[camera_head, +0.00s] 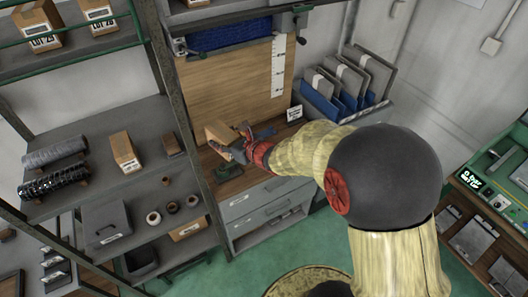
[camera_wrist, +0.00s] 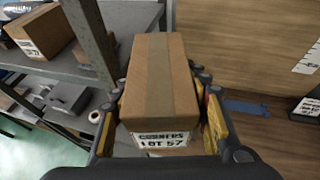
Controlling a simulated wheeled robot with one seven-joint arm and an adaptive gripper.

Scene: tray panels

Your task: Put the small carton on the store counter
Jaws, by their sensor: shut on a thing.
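The small carton (camera_wrist: 158,75) is brown cardboard with a tape strip and a white label reading "CORNERS LOT 57". My gripper (camera_wrist: 160,100) is shut on it, with a finger on each side. In the head view the carton (camera_head: 217,133) shows beyond my gripper (camera_head: 236,146), partly hidden by it. The wooden counter (camera_head: 210,160) has grey drawers below and a wooden back panel. The carton is over the counter's left part, near the shelf upright; I cannot tell whether it touches the top. The counter also shows in the wrist view (camera_wrist: 260,135).
A grey shelf (camera_head: 95,170) stands left of the counter, with another carton (camera_head: 125,151) on it. A small labelled block (camera_head: 294,114) and blue file holders (camera_head: 322,103) are at the right.

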